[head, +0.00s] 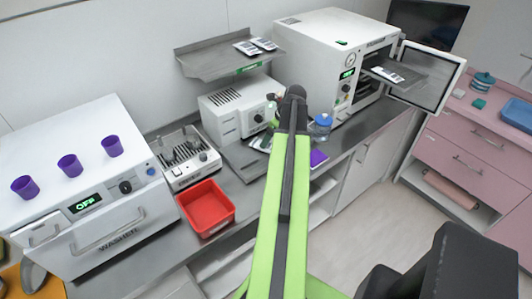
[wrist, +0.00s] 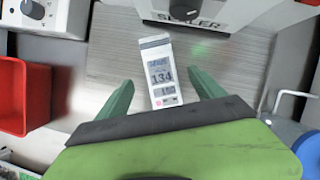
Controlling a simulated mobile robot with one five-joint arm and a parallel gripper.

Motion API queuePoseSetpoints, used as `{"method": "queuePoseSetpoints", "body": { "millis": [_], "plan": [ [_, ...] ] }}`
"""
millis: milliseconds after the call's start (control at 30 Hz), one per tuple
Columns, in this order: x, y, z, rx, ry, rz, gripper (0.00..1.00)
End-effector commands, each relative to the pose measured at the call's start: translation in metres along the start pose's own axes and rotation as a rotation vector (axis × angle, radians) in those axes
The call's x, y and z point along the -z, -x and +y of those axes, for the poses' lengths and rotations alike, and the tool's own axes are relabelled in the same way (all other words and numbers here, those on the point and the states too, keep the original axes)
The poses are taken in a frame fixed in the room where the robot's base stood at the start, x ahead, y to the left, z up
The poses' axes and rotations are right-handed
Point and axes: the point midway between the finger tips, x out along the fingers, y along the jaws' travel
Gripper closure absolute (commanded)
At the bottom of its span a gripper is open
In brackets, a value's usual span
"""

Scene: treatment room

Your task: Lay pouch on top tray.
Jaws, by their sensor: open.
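A flat white pouch (wrist: 152,48) with blue-grey printed panels and the number 134 lies on a grey metal surface (wrist: 225,55) in front of the sealer. My gripper (wrist: 160,78) is open, with one green finger on each side of the pouch's lower part; no grip on it shows. In the head view my arm hides most of this spot. A metal tray (head: 205,66) with a green label is on the wall at upper centre, bearing two pouches (head: 246,48) (head: 264,44) on its right part.
The white sealer (head: 225,112) stands under the wall tray. Right of it, a white steriliser (head: 318,55) has its door open, with a pouch (head: 386,74) on its pulled-out tray (head: 410,80). A red bin (head: 206,207) and blue-lidded bottle (head: 321,125) flank my arm. The wall tray's left part is bare.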

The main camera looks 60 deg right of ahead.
Motion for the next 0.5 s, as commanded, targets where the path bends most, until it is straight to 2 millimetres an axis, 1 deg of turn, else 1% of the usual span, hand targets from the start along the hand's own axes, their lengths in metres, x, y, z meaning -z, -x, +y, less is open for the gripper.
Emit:
{"method": "queuePoseSetpoints", "body": {
  "millis": [33, 200, 267, 333, 500],
  "plan": [
    [0.002, -0.01, 0.0, 0.0, 0.001, 0.0, 0.22],
    [0.004, -0.041, -0.001, 0.0, 0.001, 0.0, 0.22],
    [0.003, -0.049, -0.001, 0.0, 0.001, 0.0, 0.22],
    [0.002, -0.052, 0.0, 0.0, 0.001, -0.001, 0.22],
    [0.001, -0.048, 0.0, 0.0, 0.001, -0.001, 0.22]
  ]
}}
